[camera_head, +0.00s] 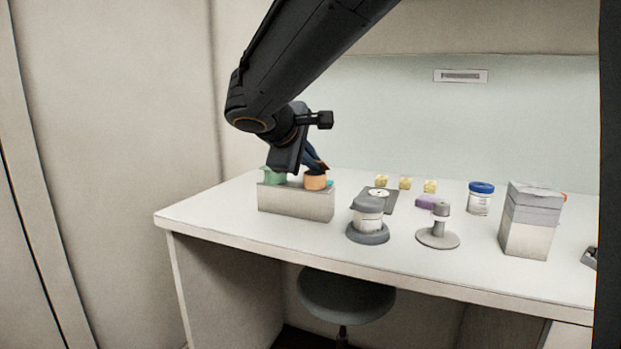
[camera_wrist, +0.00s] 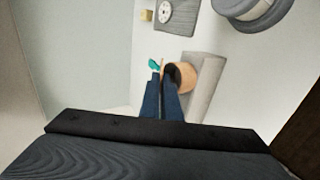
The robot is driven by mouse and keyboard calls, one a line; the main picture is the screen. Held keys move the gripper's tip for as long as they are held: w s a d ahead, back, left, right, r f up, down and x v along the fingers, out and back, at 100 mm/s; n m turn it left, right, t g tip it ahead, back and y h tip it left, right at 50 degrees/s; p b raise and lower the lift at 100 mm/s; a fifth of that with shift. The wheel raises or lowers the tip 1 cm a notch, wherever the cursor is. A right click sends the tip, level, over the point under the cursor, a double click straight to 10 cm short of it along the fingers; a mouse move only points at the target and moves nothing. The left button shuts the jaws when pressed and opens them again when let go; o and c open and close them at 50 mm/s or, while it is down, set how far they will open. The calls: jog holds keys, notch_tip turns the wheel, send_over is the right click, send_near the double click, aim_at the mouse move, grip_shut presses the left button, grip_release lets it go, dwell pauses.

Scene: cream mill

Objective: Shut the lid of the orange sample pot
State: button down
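The orange sample pot (camera_head: 316,182) stands upright on a pale grey block (camera_head: 296,203) at the left of the bench. In the wrist view the pot (camera_wrist: 187,76) shows a dark round opening, partly covered by a finger. A thin tan strip by the fingertips may be its lid; I cannot tell surely. A small teal piece (camera_wrist: 154,64) shows beside the tips. My gripper (camera_head: 319,167) is just above the pot in the head view. Its blue fingers (camera_wrist: 164,77) lie almost together at the pot's rim, with no clear grip on anything.
A green pot (camera_head: 273,176) shares the block, close to my gripper's left. A grey-lidded jar on a round base (camera_head: 368,233), a grey stand (camera_head: 438,238), a blue-lidded jar (camera_head: 480,199) and a grey box (camera_head: 530,222) stand to the right. The bench's front left is clear.

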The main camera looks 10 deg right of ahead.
jog(key=b, duration=0.3)
jog(key=shift+a+f+t+h, duration=0.15)
jog(key=shift+f+t+h, duration=0.15)
jog(key=shift+f+t, duration=0.1)
jog(key=shift+s+b, duration=0.1)
jog(key=shift+b, duration=0.5)
jog(key=shift+s+t+h+b, duration=0.1)
jog(key=shift+t+h+b, duration=0.25)
jog(key=shift+b, duration=0.7)
